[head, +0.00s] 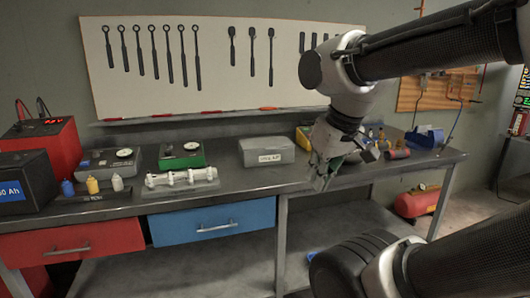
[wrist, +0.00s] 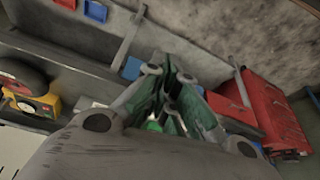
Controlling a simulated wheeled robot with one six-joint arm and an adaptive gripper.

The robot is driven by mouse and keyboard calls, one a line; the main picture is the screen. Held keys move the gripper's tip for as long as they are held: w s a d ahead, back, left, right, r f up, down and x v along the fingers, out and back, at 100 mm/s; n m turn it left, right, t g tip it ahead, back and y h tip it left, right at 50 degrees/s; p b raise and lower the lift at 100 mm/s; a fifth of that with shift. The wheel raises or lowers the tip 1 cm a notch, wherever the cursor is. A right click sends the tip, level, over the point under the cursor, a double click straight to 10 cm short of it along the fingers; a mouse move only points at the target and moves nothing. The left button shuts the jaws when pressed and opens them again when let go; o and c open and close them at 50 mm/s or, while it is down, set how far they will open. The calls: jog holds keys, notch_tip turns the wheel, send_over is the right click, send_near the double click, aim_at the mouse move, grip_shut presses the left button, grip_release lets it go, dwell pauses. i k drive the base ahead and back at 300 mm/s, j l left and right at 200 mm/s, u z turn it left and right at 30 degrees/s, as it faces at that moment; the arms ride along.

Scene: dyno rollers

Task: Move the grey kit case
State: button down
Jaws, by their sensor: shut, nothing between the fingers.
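I cannot make out the case for certain in the wrist view.
Left of the case are a green gauge box (head: 182,155), a camshaft on a stand (head: 181,178) and small bottles (head: 92,185). A yellow item (head: 304,138) stands to its right. The bench strip in front of the case is clear. Wrenches hang on the board behind.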

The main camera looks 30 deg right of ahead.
aim_at(256, 158)
jog(key=i+j+z, duration=0.2)
jog(key=i+z, duration=0.3)
jog(key=i+j+z, duration=0.45)
jog(key=i+l, duration=0.05)
jog(key=l, duration=0.05)
